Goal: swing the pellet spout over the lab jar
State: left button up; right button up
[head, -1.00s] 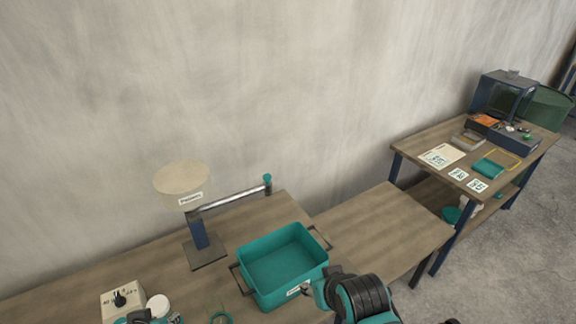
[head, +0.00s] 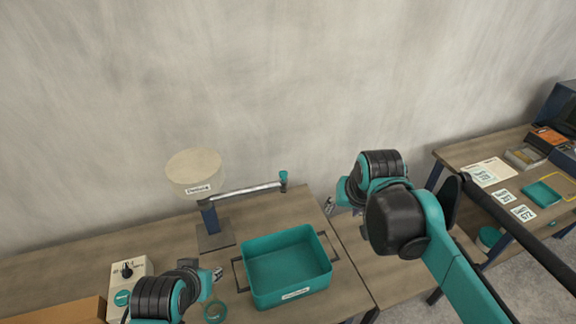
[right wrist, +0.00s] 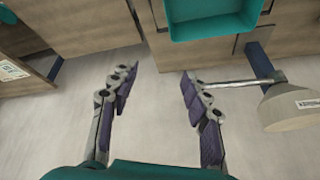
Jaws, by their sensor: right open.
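The pellet spout is a silver tube (head: 243,190) with a teal upright tip (head: 283,178), reaching right from a cream hopper (head: 195,170) on a blue post. My right gripper (head: 331,206) is just right of the tip, apart from it in the head view. In the right wrist view its fingers (right wrist: 160,72) are spread and empty; the spout tube (right wrist: 240,83) runs behind the right finger, which hides its end. My left gripper (head: 217,274) is low at the left, beside the teal bin; its opening is unclear. I cannot make out the lab jar; my left arm covers that area.
A teal bin (head: 284,241) with dark handles stands on the bench below the spout. A white dial box (head: 128,270) and a teal ring (head: 215,310) are at the left. A second table (head: 497,150) holds cards and trays. The wall is behind.

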jog(key=w+a+r+m+g+p, duration=0.1)
jog(key=w+a+r+p, duration=0.2)
jog(key=w, duration=0.6)
jog(key=m+g+p, duration=0.3)
jog(key=g+p, duration=0.1)
jog(key=p, duration=0.1)
send_over(284, 173)
notch_tip(284, 173, down, 6)
jog(key=shift+f, duration=0.25)
jog(key=shift+a+f, duration=0.15)
jog(key=shift+f, duration=0.5)
notch_tip(284, 173, down, 7)
jog(key=shift+f+b, duration=0.1)
jog(key=shift+b, duration=0.45)
grip_shut()
